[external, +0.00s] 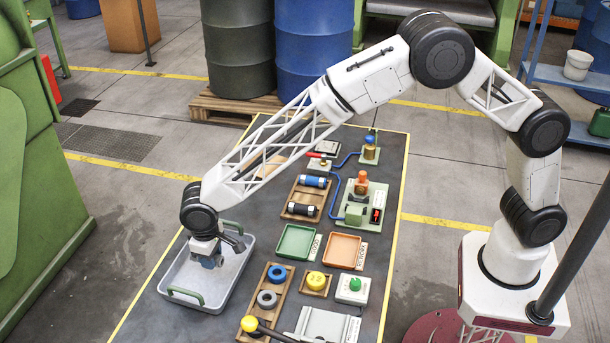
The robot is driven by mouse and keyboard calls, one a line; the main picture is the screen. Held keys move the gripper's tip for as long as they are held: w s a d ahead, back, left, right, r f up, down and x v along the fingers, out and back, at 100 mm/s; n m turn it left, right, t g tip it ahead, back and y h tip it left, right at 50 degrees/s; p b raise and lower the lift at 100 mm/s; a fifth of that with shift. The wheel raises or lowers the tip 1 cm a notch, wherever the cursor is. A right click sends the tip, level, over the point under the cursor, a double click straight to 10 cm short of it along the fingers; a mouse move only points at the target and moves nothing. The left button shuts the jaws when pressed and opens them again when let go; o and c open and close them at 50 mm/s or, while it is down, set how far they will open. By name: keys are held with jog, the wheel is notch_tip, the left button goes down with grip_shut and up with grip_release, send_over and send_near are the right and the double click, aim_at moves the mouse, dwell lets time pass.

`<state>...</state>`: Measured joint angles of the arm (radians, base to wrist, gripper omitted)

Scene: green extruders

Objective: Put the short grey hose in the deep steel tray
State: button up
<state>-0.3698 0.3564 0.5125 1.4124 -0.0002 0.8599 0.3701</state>
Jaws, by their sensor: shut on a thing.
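The deep steel tray (182,299) is a grey, rectangular tray with green handles, at the lower left of the mat. My gripper (208,262) points down over the far part of the tray, inside its outline in this view. It is shut on a small blue-grey piece, mostly hidden by the fingers. I cannot tell whether this piece is the short grey hose, or whether it touches the tray floor. A wooden rack (290,216) right of the tray holds a blue cylinder (313,181) and a darker cylinder (301,209), both with black ends.
A green tray (296,242) and an orange tray (342,250) lie right of the steel tray. A blue ring (277,273) and a grey ring (267,299) sit on a wooden board. Connected fittings with a blue hose (336,190) stand farther back. Drums stand behind the mat.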

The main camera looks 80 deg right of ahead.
jog(key=shift+f, duration=1.75)
jog(key=shift+f, duration=0.15)
jog(key=o, duration=0.9)
jog(key=shift+o, duration=0.2)
notch_tip(320, 180, up, 12)
jog(key=shift+r, duration=0.15)
